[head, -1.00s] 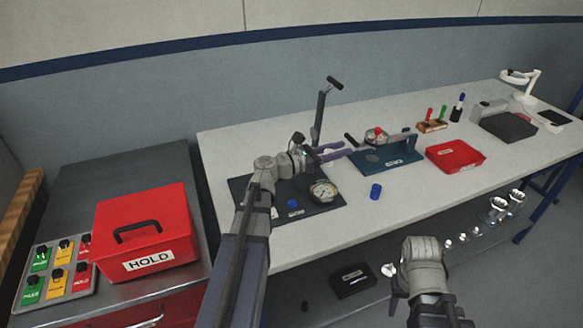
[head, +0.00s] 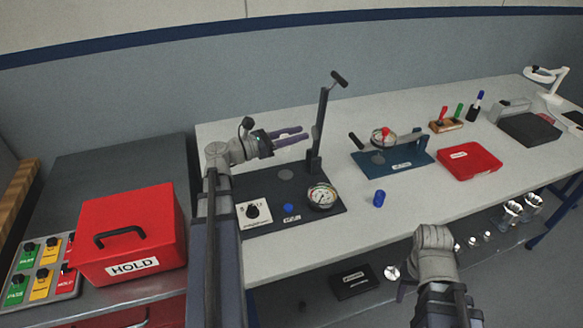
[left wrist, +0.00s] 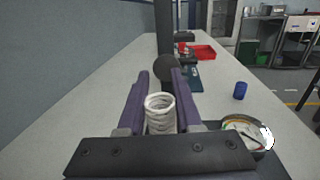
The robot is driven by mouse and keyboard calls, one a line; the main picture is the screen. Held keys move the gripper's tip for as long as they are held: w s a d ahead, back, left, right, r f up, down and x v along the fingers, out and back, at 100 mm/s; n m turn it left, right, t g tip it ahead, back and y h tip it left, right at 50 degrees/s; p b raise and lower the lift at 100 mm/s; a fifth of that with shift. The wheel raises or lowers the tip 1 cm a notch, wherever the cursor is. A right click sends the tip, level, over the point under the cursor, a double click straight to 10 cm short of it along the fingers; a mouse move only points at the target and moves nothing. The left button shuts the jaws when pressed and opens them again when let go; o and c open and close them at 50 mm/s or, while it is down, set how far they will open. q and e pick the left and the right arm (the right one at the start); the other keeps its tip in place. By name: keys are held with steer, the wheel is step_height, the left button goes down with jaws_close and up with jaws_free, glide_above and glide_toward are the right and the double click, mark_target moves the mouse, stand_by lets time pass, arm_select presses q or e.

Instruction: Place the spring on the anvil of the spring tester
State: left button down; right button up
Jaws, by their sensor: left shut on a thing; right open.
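The spring tester (head: 245,184) has a dark base plate, a dial gauge (head: 322,196), and an upright column with a lever (head: 322,120). Its anvil, a grey round disc (head: 286,174), lies bare on the plate in front of the column. My left gripper (head: 298,136) is above the back of the plate, left of the column, fingers pointing right. In the left wrist view, it (left wrist: 160,98) is shut on a pale coil spring (left wrist: 160,115), which stands upright between the fingers. I cannot make the spring out in the head view. My right gripper (head: 401,291) hangs open before the bench.
A blue cylinder (head: 379,198) stands right of the tester. A blue fixture (head: 400,160) and a red case (head: 469,161) are farther right. A red HOLD box (head: 130,235) stands on the left cabinet. The bench front right of the tester is mostly clear.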

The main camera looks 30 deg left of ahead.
arm_select(q)
steer(key=shift+f+b, duration=4.45)
steer(key=shift+f, duration=0.35)
steer(key=shift+f, duration=0.25)
steer(key=c, duration=0.6)
jaws_free()
steer(key=shift+r, duration=0.1)
steer(key=shift+r, duration=0.3)
steer(key=v, duration=0.7)
steer(key=shift+s+a+f, duration=0.1)
steer(key=shift+s+f, duration=0.05)
